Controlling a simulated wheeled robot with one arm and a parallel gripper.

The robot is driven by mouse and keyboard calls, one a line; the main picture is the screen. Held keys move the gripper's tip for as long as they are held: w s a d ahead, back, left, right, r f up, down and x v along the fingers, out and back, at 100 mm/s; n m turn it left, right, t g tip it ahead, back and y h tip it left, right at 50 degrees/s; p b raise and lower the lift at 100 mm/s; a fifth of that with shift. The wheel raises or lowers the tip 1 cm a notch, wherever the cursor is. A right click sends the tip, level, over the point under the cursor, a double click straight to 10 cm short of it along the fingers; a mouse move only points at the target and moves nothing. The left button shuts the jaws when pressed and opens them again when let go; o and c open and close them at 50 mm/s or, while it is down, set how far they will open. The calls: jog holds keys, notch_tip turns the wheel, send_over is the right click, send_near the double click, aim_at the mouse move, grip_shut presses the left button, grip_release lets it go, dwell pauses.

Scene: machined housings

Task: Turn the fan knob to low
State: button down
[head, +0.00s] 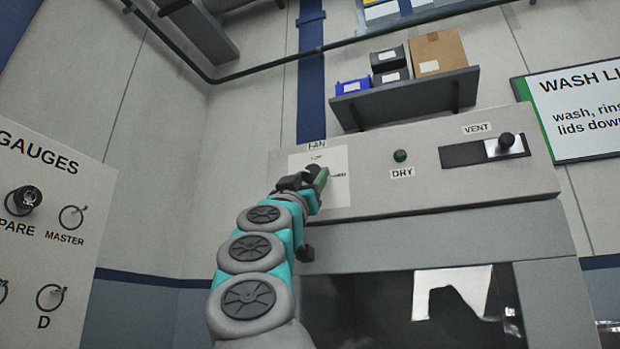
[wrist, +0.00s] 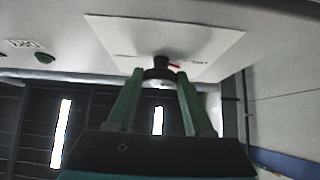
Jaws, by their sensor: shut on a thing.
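The fan knob (wrist: 160,68) is dark and round with a red mark on its side. It stands on a white label plate (wrist: 205,42) on the machine's front panel. In the wrist view my gripper (wrist: 158,76) has its two green fingers closed in on the knob from both sides. In the head view my gripper (head: 316,178) is at the same plate (head: 335,160), under the "FAN" label, and hides much of the knob (head: 313,170). The small words on the plate are mostly too blurred or covered to read.
A green DRY button (head: 400,156) and a VENT lever (head: 506,141) are to the right on the same panel. A shelf (head: 405,98) with bins and a carton is above. A gauges board (head: 50,220) stands at left. Below the panel is a dark window (head: 350,310).

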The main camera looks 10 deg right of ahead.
jog(key=shift+r+m+g+h+p, duration=0.1)
jog(key=shift+m+g+h+p, duration=0.3)
jog(key=shift+m+h+p, duration=0.2)
jog(key=m+g+h+p, duration=0.2)
jog(key=m+p, duration=0.1)
jog(key=shift+w+a+r+m, duration=0.15)
jog(key=shift+a+m, duration=0.05)
jog(key=shift+m, duration=0.1)
jog(key=m+g+h+p, duration=0.1)
jog(key=m+g+p, duration=0.1)
jog(key=m+g+h+p, duration=0.1)
jog(key=m+g+p, duration=0.1)
jog(key=m, duration=0.1)
jog(key=shift+w+a+r+h, duration=0.1)
jog(key=shift+w+a+h, duration=0.1)
jog(key=shift+h, duration=0.2)
jog(key=shift+f+m+g+h+p, duration=0.2)
jog(key=shift+m+g+p, duration=0.3)
jog(key=shift+m+g, duration=0.55)
jog(key=shift+f+m+g+h+p, duration=0.15)
jog(key=shift+m+g+p, duration=0.35)
jog(key=shift+m+g, duration=0.55)
jog(key=shift+s+r+m, duration=0.1)
jog(key=shift+r+m, duration=0.05)
jog(key=shift+m, duration=0.25)
jog(key=shift+m+g+p, duration=0.3)
jog(key=shift+m+g, duration=1.4)
jog(key=shift+c, duration=1.5)
grip_release()
